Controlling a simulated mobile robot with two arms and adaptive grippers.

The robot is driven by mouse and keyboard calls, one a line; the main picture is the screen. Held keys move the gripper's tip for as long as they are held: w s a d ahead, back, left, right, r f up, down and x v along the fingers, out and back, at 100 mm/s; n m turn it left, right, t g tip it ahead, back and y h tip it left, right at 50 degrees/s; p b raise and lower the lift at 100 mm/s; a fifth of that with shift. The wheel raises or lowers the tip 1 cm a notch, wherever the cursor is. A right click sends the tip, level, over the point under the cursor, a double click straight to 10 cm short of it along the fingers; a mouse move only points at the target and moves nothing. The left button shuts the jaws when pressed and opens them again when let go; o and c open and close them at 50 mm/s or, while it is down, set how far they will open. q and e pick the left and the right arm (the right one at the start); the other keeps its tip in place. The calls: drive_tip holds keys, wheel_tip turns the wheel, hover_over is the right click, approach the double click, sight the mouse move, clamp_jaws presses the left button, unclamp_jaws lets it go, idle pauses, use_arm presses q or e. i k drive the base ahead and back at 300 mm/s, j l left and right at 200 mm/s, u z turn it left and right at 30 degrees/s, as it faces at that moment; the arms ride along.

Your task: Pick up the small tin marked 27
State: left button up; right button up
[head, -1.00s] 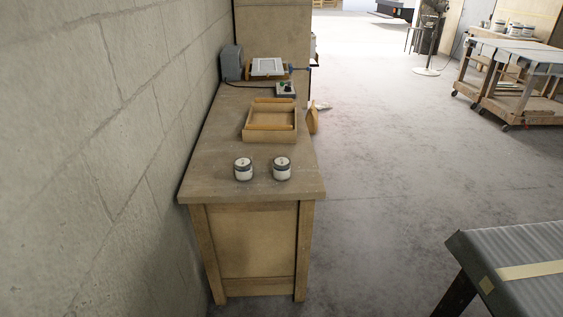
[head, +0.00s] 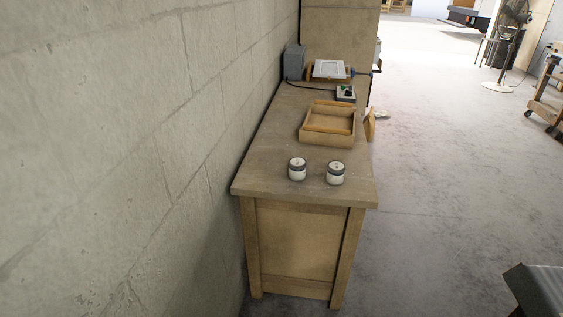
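Two small tins stand upright side by side near the front edge of a wooden bench (head: 275,165). The left tin (head: 297,170) and the right tin (head: 336,174) are both white with a dark band around the upper part. A small mark shows on each lid, but it is too small to read, so I cannot tell which one is marked 27. Neither of my grippers is in view.
A wooden tray (head: 328,139) sits behind the tins. Farther back are a small control box (head: 346,93), a white framed panel (head: 329,69) and a grey box (head: 294,62). A block wall (head: 140,150) runs along the left. Open floor (head: 450,170) lies right; a padded cart corner (head: 540,287) shows at lower right.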

sight(297, 164)
drive_tip(key=i+l+u, duration=0.1)
drive_tip(key=u, duration=0.3)
drive_tip(key=l+u, duration=0.1)
drive_tip(key=u, duration=0.3)
drive_tip(key=i+l+u, duration=0.15)
drive_tip(key=u, duration=0.25)
drive_tip(key=l+u, duration=0.15)
drive_tip(key=u, duration=0.25)
